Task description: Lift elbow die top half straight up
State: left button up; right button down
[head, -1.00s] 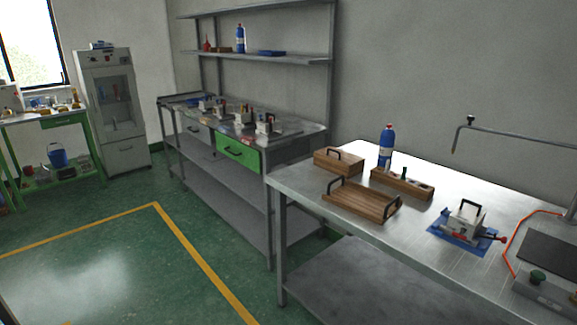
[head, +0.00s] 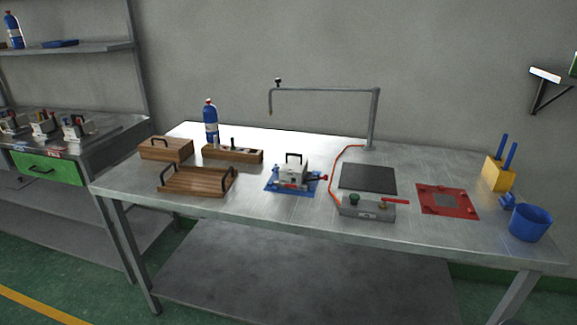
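A grey metal die (head: 292,172) with a black handle on top stands on a blue mat (head: 273,187) near the middle of the steel table. A red-ended part sticks out at its right side. It looks closed, but the seam between its halves is too small to make out. I cannot tell from here whether this is the elbow die. Several similar dies (head: 45,125) with black handles stand on the bench at the left. Neither of my grippers shows in the head view.
The steel table (head: 330,225) carries a wooden tray (head: 198,183), a wooden box (head: 165,149), a wooden rack (head: 232,154), a blue bottle (head: 210,122), a dark plate (head: 368,177), a control box (head: 367,209), a red mat (head: 432,191) and a blue bucket (head: 530,222). A pipe arm (head: 325,90) overhangs the back.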

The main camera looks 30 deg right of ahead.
aim_at(295, 165)
jog(key=i+z, duration=0.25)
jog(key=z, duration=0.2)
jog(key=i+j+z, duration=0.2)
jog(key=z, duration=0.2)
jog(key=i+j+z, duration=0.2)
jog(key=z, duration=0.25)
